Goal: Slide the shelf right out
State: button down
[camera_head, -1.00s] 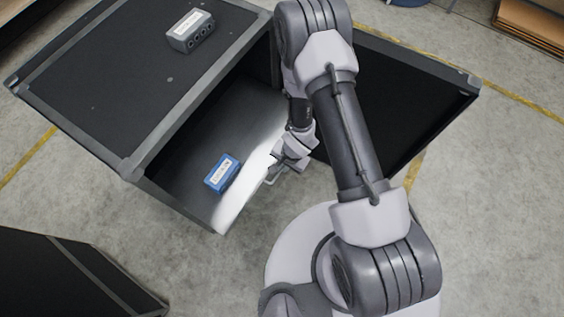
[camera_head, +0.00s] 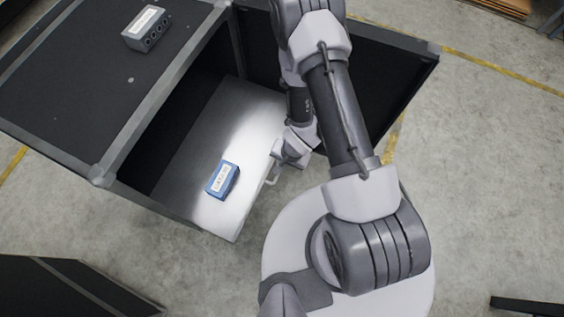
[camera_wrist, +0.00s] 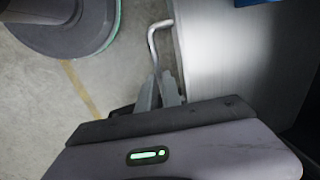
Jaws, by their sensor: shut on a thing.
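The shelf (camera_head: 196,195) is a flat silver-grey panel sticking part way out of the open black case (camera_head: 108,160). A small blue box with a white label (camera_head: 223,180) lies on it. In the wrist view the shelf (camera_wrist: 228,60) fills the right side, and a bent metal handle (camera_wrist: 153,42) stands at its edge. My gripper (camera_wrist: 160,85) is shut on this handle. In the head view my gripper (camera_head: 279,165) is at the shelf's front edge, where the wrist partly hides the grip. The shelf's back end is hidden inside the case.
A grey box with round ports (camera_head: 146,29) sits on top of the case. The case's open door (camera_head: 385,75) stands out behind my arm. Another dark case (camera_head: 70,288) is at the lower left. Bare concrete floor lies between the cases.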

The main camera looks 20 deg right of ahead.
jog(key=c, duration=1.5)
grip_release()
jog(key=shift+s+d, duration=0.2)
jog(key=shift+d, duration=0.05)
jog(key=d+r+p, duration=0.1)
jog(key=r+p, duration=0.1)
jog(key=r, duration=0.3)
jog(key=s+r+p, duration=0.1)
jog(key=r+p, duration=0.2)
jog(key=r, duration=0.3)
jog(key=s+d+r+p, duration=0.1)
jog(key=r+p, duration=0.1)
jog(key=r, duration=0.4)
jog(key=shift+d, duration=0.3)
